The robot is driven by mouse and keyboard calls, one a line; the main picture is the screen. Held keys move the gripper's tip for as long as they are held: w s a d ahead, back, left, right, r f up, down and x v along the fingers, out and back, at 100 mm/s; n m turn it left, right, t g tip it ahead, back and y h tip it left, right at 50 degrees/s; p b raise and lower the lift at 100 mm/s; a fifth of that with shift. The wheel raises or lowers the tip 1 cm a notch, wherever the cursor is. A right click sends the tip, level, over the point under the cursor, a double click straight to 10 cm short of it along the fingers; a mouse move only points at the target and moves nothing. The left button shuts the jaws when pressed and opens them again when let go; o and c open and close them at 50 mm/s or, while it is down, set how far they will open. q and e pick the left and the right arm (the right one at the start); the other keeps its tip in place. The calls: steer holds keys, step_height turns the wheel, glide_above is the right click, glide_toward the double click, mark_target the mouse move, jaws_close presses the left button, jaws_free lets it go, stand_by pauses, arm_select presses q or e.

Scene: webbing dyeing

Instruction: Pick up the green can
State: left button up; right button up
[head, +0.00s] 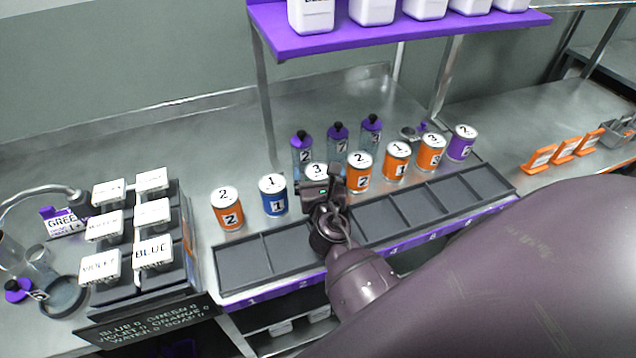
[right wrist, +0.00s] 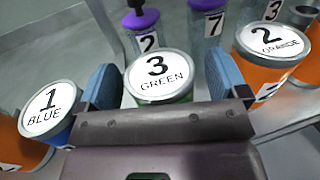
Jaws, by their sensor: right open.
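The green can has a white lid reading "3 GREEN" (right wrist: 160,75). In the right wrist view it stands upright between the two fingers of my right gripper (right wrist: 160,88), with a strip of green side showing below the lid. The fingers are open on either side of it; whether they touch it I cannot tell. In the head view the lid of the green can (head: 316,170) shows just behind my right gripper (head: 322,186), which hides most of its body. My left gripper is not in view.
A blue can (head: 273,196) stands close on the left and an orange can (head: 358,172) close on the right. Purple-capped bottles (head: 337,145) stand behind. An empty compartment tray (head: 245,262) lies in front. A purple shelf (head: 400,32) hangs above the back.

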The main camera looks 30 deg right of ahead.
steer(key=shift+w+d, duration=0.1)
steer(key=shift+w, duration=0.05)
steer(key=c, duration=1.2)
